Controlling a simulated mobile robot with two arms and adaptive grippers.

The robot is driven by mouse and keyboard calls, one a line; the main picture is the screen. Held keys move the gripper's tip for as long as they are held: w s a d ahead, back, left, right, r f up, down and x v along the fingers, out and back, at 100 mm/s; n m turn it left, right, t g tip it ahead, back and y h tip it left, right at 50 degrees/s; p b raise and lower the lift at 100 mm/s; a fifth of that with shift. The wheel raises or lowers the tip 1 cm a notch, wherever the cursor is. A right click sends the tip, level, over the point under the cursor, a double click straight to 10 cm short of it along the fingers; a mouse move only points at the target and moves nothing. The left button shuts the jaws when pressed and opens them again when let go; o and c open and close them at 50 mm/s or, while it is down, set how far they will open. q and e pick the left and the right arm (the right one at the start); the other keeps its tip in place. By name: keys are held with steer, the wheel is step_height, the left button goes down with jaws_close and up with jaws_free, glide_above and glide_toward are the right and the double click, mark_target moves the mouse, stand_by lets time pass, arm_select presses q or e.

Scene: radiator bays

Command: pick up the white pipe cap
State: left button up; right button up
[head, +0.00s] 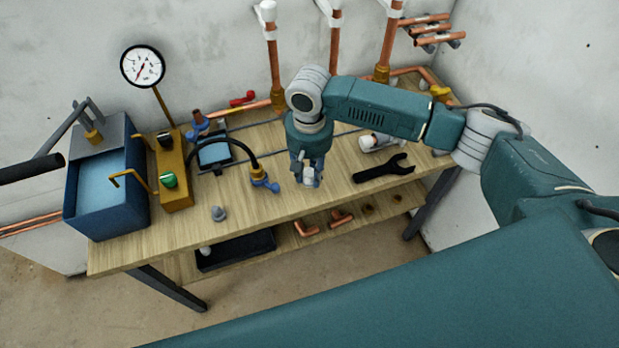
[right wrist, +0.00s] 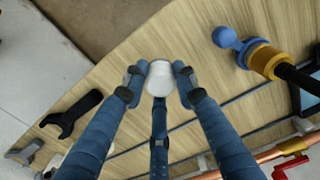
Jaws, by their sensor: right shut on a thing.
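The white pipe cap (right wrist: 159,78) sits between the fingertips of my right gripper (right wrist: 160,84), in the middle of the right wrist view. The fingers press on it from both sides, and a third finger lies behind it. In the head view the cap (head: 308,175) shows small and pale at the tip of my right gripper (head: 306,172), over the front half of the wooden workbench (head: 240,220). I cannot tell whether the cap still touches the bench top. My left gripper is not in view.
A black wrench (head: 384,168) lies right of the gripper. A hose with a brass and blue fitting (head: 264,180) lies close on the left. A small grey part (head: 218,213) stands near the front edge. A blue basin (head: 105,190) and pressure gauge (head: 143,66) are at the left.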

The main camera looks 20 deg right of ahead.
step_height(320, 180, up, 17)
steer(key=b, duration=0.2)
step_height(320, 180, up, 5)
steer(key=p, duration=0.7)
glide_above(309, 172)
stand_by(0.3)
